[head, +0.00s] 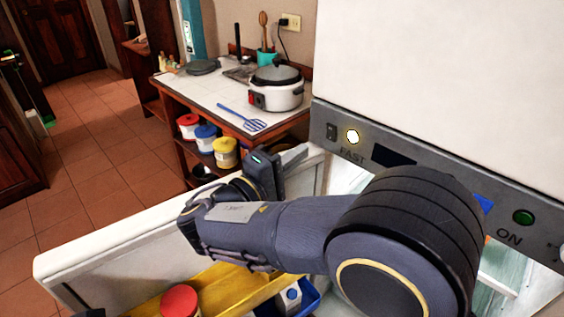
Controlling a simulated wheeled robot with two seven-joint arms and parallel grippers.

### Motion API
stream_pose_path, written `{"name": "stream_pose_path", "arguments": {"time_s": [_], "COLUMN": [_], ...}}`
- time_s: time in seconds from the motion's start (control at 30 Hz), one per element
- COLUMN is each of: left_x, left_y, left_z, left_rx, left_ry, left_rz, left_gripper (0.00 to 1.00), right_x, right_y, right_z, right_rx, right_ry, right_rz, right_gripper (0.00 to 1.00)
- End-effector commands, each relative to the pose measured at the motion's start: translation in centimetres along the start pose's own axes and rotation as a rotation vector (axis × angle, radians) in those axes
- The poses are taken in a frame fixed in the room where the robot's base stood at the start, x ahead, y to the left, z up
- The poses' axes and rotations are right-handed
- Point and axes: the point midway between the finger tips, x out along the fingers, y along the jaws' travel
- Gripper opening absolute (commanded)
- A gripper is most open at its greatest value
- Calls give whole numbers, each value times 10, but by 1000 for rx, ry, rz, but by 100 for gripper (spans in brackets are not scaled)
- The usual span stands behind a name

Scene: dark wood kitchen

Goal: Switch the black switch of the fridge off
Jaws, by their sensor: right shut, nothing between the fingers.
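The fridge (440,60) stands at the right with a grey control panel across its front. A small black switch (331,131) sits at the panel's left end, beside a lit yellowish lamp (352,137) above the word FAST. A green lamp (523,217) is above the word ON further right. My right arm crosses in front of the fridge. My right gripper (300,153) is shut and empty, pointing right, a little below and left of the black switch and apart from it in the picture. My left gripper is not in view. The switch's position is too small to tell.
The fridge door (110,248) stands open to the left, with a yellow shelf (215,283), a red-lidded jar (180,301) and a blue bin (303,300). Behind it is a counter (205,92) with a cooker (276,92) and blue spatula (243,119). Tiled floor at left is clear.

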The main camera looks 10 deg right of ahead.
Motion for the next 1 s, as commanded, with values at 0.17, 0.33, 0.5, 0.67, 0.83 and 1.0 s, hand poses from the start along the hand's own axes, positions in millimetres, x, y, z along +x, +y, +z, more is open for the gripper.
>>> {"name": "stream_pose_path", "arguments": {"time_s": [0.17, 0.33, 0.5, 0.67, 0.83, 1.0], "left_x": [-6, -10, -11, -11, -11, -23], "left_y": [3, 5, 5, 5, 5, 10], "left_z": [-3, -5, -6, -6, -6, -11], "left_rx": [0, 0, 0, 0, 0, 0], "left_ry": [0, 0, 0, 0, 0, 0], "left_rz": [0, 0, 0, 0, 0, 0], "left_gripper": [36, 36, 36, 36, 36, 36], "right_x": [38, 63, 74, 76, 76, 88], "right_y": [1, 1, 0, 0, 0, 10], "right_z": [1, 1, 0, 0, 0, 1], "right_rx": [-1, 0, 0, 1, 1, 8], "right_ry": [-4, -2, 0, 1, 1, -3], "right_rz": [-1, -1, 0, -1, 0, -129], "right_gripper": [0, 0, 0, 0, 0, 0]}}
